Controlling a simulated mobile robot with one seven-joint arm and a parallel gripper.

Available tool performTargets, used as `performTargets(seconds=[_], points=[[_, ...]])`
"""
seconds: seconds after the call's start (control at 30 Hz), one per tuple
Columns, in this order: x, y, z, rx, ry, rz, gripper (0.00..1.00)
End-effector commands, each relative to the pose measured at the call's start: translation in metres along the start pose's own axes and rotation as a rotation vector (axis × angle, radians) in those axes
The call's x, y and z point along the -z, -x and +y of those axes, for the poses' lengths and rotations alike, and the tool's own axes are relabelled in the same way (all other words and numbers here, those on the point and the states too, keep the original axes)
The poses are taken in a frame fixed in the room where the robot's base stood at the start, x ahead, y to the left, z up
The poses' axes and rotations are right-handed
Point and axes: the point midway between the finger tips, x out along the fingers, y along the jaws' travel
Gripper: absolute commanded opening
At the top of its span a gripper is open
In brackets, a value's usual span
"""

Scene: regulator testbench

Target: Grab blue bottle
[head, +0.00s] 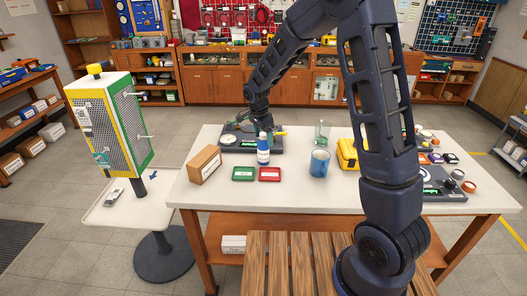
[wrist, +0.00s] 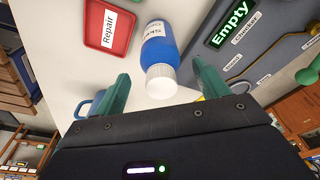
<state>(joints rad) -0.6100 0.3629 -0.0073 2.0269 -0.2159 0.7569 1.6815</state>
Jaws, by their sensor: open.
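The blue bottle (head: 263,150) has a white cap and a white label and stands upright on the white table in the head view. In the wrist view the bottle (wrist: 158,55) lies between and beyond the two green fingers, its white cap toward my gripper. My gripper (wrist: 160,90) is open, and no finger visibly touches the bottle. In the head view my gripper is small and partly hidden, behind the bottle.
A grey testbench unit (head: 238,149) is beside the bottle. Green (head: 244,174) and red (head: 269,174) trays lie in front. A blue mug (head: 319,163) and a glass (head: 322,132) stand to the right, a cardboard box (head: 204,164) to the left. The front table edge is clear.

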Motion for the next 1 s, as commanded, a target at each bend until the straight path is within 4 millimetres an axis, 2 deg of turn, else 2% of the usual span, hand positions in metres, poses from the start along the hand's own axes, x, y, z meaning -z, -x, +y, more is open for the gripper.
performTargets(seconds=[0.1, 0.2, 0.43, 0.47, 0.73, 1.0], points=[[0.0, -0.018, -0.001, -0.003, 0.0, 0.0, 0.73], [0.0, -0.027, -0.001, -0.001, -0.001, 0.0, 0.73], [0.0, -0.029, -0.001, 0.0, -0.001, 0.0, 0.73], [0.0, -0.029, -0.001, 0.0, -0.001, 0.0, 0.7], [0.0, -0.029, -0.001, 0.001, -0.001, 0.0, 0.17], [0.0, -0.027, -0.002, 0.002, -0.001, 0.0, 0.15]])
